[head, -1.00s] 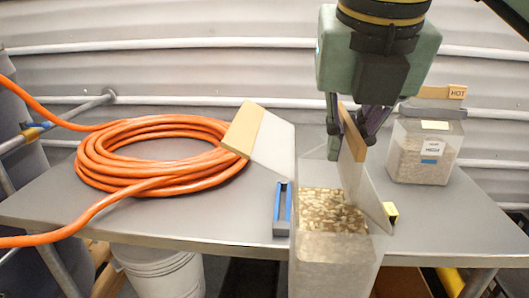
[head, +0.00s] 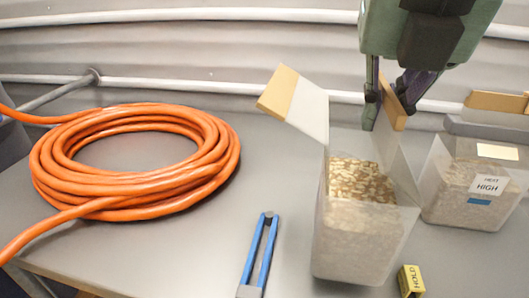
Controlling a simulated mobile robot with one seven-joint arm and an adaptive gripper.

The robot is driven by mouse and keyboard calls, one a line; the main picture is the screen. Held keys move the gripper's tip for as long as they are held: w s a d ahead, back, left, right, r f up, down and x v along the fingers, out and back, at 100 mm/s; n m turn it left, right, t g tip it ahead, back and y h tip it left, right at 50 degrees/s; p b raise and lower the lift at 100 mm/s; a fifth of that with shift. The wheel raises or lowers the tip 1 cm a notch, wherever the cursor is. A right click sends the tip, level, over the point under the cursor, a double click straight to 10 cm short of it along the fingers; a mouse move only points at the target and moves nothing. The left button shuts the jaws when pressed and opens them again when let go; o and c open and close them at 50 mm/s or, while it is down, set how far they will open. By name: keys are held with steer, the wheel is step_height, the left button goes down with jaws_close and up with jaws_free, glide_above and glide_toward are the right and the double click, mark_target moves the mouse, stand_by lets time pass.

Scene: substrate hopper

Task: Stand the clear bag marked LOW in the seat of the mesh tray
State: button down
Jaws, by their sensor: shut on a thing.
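A tall clear bag (head: 362,240) part-filled with tan pellets stands open-topped at right of centre in the head view. One flap with a pale wooden strip leans out to the left, the other rises to the right. No LOW mark shows on the sides I see. My gripper (head: 389,103) is shut on the wooden strip of the right flap, above the bag. I cannot tell whether the bag's base touches the table. A second clear bag (head: 468,185), with a white label reading HIGH, stands to the right. No mesh tray is in view.
A coiled orange hose (head: 140,205) covers the left of the grey table (head: 190,250). A blue-legged clip (head: 258,250) lies left of the bag. A small yellow block marked HOLD (head: 411,281) lies close to its lower right. Bare table lies between hose and clip.

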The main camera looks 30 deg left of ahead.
steer(key=w+a+f+p, duration=0.2)
steer(key=w+a+p, duration=0.1)
steer(key=w, duration=0.4)
steer(key=w+a+f+p, duration=0.2)
steer(key=w+a+p, duration=0.1)
steer(key=w, duration=0.4)
steer(key=shift+a+f, duration=0.4)
steer(key=shift+a, duration=0.35)
steer(key=shift+f, duration=0.15)
steer(key=c, duration=1.8)
jaws_free()
steer(key=shift+o, duration=0.2)
